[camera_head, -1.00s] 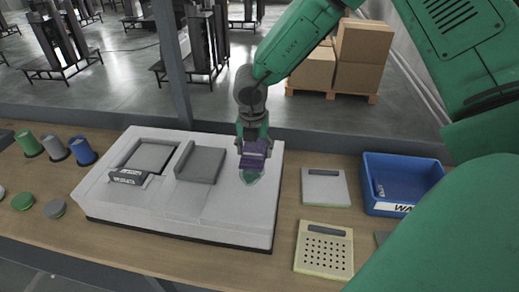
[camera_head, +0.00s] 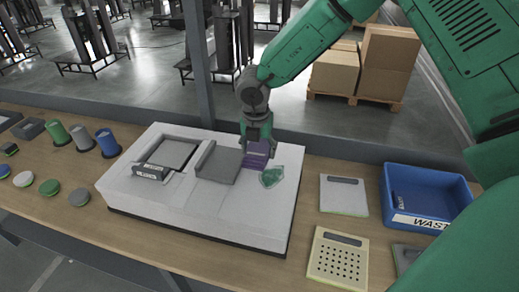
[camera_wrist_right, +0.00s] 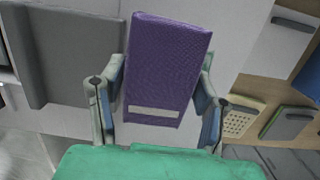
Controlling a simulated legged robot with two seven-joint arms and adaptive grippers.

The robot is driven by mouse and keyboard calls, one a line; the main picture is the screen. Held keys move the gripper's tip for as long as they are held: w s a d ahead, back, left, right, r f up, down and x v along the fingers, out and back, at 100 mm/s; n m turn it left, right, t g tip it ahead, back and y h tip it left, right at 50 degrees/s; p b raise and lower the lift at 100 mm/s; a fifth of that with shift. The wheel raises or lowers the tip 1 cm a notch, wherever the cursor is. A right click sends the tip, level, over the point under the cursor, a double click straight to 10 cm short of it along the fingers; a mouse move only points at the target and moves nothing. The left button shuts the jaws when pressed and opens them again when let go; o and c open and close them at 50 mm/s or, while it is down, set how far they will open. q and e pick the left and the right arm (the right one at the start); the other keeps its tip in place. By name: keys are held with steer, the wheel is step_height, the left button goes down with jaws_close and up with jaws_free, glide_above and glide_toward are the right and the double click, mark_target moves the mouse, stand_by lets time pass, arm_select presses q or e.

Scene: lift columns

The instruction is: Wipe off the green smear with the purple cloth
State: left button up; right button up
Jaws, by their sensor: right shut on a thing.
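The green smear (camera_head: 271,177) lies on the top of the white machine (camera_head: 240,212), on its right part. The purple cloth (camera_head: 256,158) is a folded pad just left of the smear in the head view. My right gripper (camera_head: 257,143) is shut on the cloth. In the right wrist view the cloth (camera_wrist_right: 168,70) stands between the two fingers, with a pale strip near its lower edge. I cannot tell whether the cloth touches the machine. My left gripper is not in view.
A blue waste bin (camera_head: 430,178) stands at the right. A white plate (camera_head: 343,196) and a perforated tray (camera_head: 338,260) lie right of the machine. Green, grey and blue cylinders (camera_head: 107,143) stand at the left. A grey raised flap (camera_head: 219,165) stands on the machine.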

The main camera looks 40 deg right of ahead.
steer(key=shift+r, duration=3)
steer(key=shift+r, duration=1.5)
